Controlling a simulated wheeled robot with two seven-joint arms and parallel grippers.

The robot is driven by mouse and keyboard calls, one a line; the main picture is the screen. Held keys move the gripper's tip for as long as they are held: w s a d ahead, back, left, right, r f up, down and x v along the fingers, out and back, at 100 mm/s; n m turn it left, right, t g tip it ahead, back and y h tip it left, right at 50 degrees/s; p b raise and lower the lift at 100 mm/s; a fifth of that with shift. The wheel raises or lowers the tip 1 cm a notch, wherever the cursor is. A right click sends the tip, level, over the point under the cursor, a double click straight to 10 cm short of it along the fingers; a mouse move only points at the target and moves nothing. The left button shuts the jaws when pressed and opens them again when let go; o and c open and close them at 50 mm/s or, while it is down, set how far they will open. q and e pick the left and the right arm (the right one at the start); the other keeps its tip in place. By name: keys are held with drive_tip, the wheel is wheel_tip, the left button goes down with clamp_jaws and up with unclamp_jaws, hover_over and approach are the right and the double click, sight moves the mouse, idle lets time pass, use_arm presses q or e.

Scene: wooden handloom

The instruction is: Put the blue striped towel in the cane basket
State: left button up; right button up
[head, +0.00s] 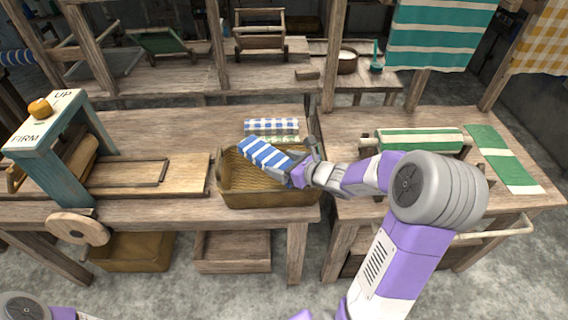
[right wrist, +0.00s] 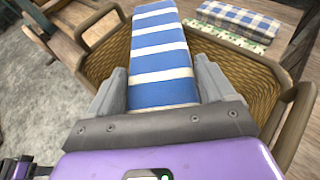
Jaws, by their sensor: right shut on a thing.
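The blue and white striped towel (head: 264,155) is a folded, long bundle. My right gripper (head: 302,172) is shut on its near right end, and the towel also shows between the fingers in the right wrist view (right wrist: 160,50). The cane basket (head: 268,198) stands on the wooden table, with its rim around and below the towel. In the right wrist view the basket (right wrist: 245,75) spreads beneath the towel on both sides. I cannot tell whether the towel touches the basket's floor. My left gripper is not in view; only a bit of my left arm shows at the bottom left.
A blue checked cloth (head: 272,126) and a greenish cloth (head: 277,139) lie just behind the basket. A press marked FIRM and UP (head: 45,125) stands at the left. Green striped cloths (head: 412,139) lie on the right table. A gap separates the two tables.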

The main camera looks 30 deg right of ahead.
drive_tip(key=shift+f+b, duration=0.35)
drive_tip(key=o, duration=0.9)
drive_tip(key=shift+o, duration=0.2)
drive_tip(key=shift+r, duration=0.15)
drive_tip(key=shift+r+p, duration=0.2)
drive_tip(key=shift+p, duration=0.25)
drive_tip(key=p+v, duration=0.4)
drive_tip(key=v, duration=0.8)
drive_tip(key=shift+r, duration=0.3)
